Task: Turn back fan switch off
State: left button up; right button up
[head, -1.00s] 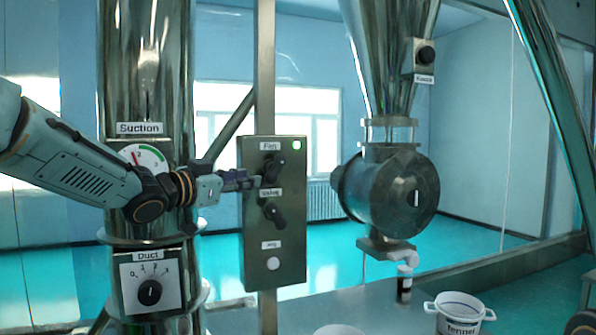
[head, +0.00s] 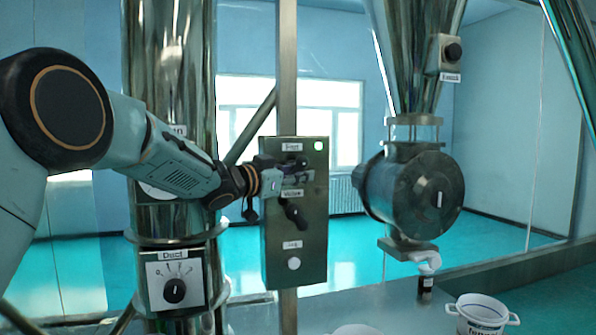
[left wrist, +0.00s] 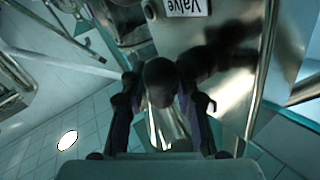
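The fan switch (head: 292,162) is a dark handle under the "Fan" label on the grey control panel (head: 312,255). It is mostly hidden by my left gripper (head: 302,180) in the head view. The fingers are apart, with visible gaps on both sides of the handle end. A green lamp (head: 318,146) shows at the panel's upper right corner. My right gripper is not in view.
Below the fan switch are the valve switch (head: 294,214) and a white button (head: 294,264). A shiny suction pipe (head: 170,75) with a duct dial (head: 175,290) stands left. A round metal housing (head: 415,195) hangs right, above a white bucket (head: 480,315).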

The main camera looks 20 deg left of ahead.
pick_arm(q)
jog(key=shift+s+r, duration=0.25)
jog(key=shift+s, duration=0.1)
jog(key=shift+w+a+f, duration=0.15)
jog(key=shift+w+f, duration=0.15)
jog(key=shift+w, duration=0.2)
jog(key=shift+c, duration=1.4)
jog(key=shift+w+f, duration=0.1)
jog(key=shift+c, duration=0.8)
jog(key=shift+d, duration=0.2)
grip_shut()
jog(key=shift+a, duration=0.1)
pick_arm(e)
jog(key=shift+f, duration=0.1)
